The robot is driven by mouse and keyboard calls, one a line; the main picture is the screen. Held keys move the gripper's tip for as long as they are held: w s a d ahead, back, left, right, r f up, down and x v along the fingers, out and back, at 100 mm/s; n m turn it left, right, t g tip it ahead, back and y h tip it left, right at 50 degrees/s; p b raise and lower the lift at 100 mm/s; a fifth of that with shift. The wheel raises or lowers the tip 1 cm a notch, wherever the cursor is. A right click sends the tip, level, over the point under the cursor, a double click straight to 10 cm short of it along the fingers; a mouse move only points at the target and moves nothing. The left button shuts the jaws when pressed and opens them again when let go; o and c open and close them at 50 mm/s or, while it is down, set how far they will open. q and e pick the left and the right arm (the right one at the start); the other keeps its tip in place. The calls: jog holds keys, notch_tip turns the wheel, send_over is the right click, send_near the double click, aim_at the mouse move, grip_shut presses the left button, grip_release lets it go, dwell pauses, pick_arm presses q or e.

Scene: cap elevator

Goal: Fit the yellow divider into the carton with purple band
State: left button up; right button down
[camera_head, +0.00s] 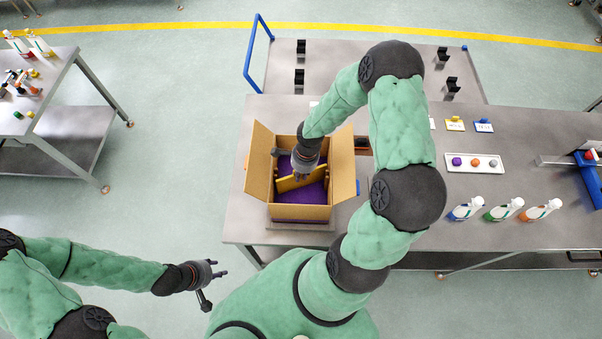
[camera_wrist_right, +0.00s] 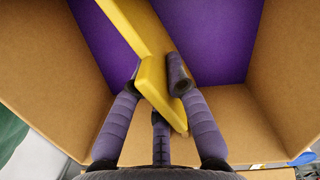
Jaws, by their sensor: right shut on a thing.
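The open carton (camera_head: 303,212) stands at the table's left front, flaps spread, with purple (camera_head: 312,194) inside it and a purple strip low on its front. The yellow divider (camera_head: 298,182) is inside the carton opening, running slantwise across it. My right gripper (camera_head: 303,172) reaches down into the carton and is shut on the divider. In the right wrist view the fingers (camera_wrist_right: 155,88) close around the divider (camera_wrist_right: 137,28), with purple (camera_wrist_right: 210,38) and cardboard walls (camera_wrist_right: 45,60) around. The divider's lower edge is hidden. My left gripper (camera_head: 224,271) is open and empty, off the table.
The carton rests on a grey plate (camera_head: 290,226) on the metal table (camera_head: 420,215). A side table (camera_head: 60,130) stands left.

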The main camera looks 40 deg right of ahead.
jog(key=shift+f, duration=0.1)
jog(key=c, duration=1.7)
grip_release()
jog(key=o, duration=0.5)
jog(key=shift+c, duration=0.2)
jog(key=shift+w+d+r, duration=0.1)
jog(key=shift+r, duration=0.35)
jog(key=r, duration=0.7)
jog(key=d+r, duration=0.1)
jog(key=r, duration=0.3)
jog(key=shift+s+r+b, duration=0.15)
jog(key=shift+s+b, duration=0.2)
jog(key=shift+d, duration=0.1)
